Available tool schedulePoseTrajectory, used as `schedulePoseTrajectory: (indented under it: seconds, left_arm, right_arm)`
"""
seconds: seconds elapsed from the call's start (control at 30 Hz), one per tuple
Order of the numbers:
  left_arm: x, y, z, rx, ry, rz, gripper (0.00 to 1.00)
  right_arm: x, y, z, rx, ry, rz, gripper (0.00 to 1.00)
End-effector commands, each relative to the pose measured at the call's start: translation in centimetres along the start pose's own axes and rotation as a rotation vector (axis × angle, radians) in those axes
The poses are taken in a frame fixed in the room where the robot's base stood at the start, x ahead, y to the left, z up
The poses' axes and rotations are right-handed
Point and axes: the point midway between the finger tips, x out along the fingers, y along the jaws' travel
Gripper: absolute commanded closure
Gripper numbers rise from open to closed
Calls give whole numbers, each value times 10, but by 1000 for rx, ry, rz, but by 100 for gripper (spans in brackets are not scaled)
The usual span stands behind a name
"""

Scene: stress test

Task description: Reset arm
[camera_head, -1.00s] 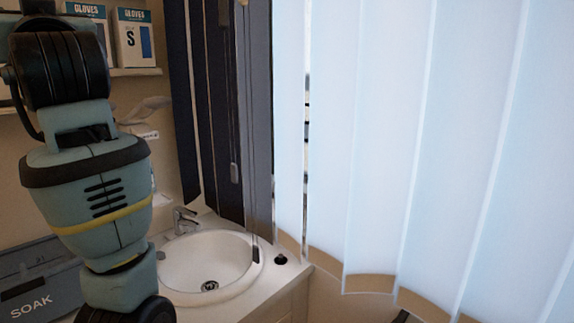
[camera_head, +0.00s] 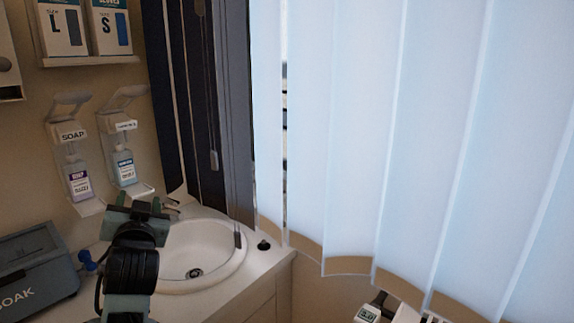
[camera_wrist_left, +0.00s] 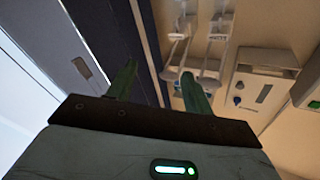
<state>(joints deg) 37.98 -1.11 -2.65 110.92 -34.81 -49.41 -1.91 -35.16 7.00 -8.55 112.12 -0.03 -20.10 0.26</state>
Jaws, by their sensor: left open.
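My left gripper (camera_head: 138,204) is low at the left in the head view, in front of the sink counter. Its forearm comes up from the bottom edge and covers part of the counter. In the left wrist view two green fingers (camera_wrist_left: 159,67) stand apart, with nothing between them. The gripper is open and empty. My right gripper does not show in either view.
A white sink (camera_head: 205,246) is right of the gripper. Soap dispensers (camera_head: 78,180) hang on the wall behind it. A SOAK box (camera_head: 38,270) stands left on the counter. White vertical blinds (camera_head: 350,130) fill the right side. Glove boxes (camera_head: 62,28) sit on a shelf.

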Motion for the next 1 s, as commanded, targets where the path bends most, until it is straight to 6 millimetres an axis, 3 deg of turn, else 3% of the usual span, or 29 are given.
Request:
schedulePoseTrajectory:
  seconds: [0.03, 0.27, 0.47, 0.6, 0.8, 1.0]
  left_arm:
    - [-9, 19, 33, 15, -30, 50, 49]
    - [-65, 83, 156, 26, -143, 257, 49]
    - [-142, 121, 254, 2, -261, 422, 49]
    - [-209, 136, 315, -32, -356, 526, 49]
    - [-317, 142, 385, -102, -505, 648, 49]
    - [-405, 134, 422, -173, -630, 718, 49]
  right_arm:
    - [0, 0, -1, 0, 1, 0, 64]
    - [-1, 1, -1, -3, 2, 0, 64]
    - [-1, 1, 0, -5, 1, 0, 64]
    - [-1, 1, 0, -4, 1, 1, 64]
    - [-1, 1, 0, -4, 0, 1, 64]
    - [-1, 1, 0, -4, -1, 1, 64]
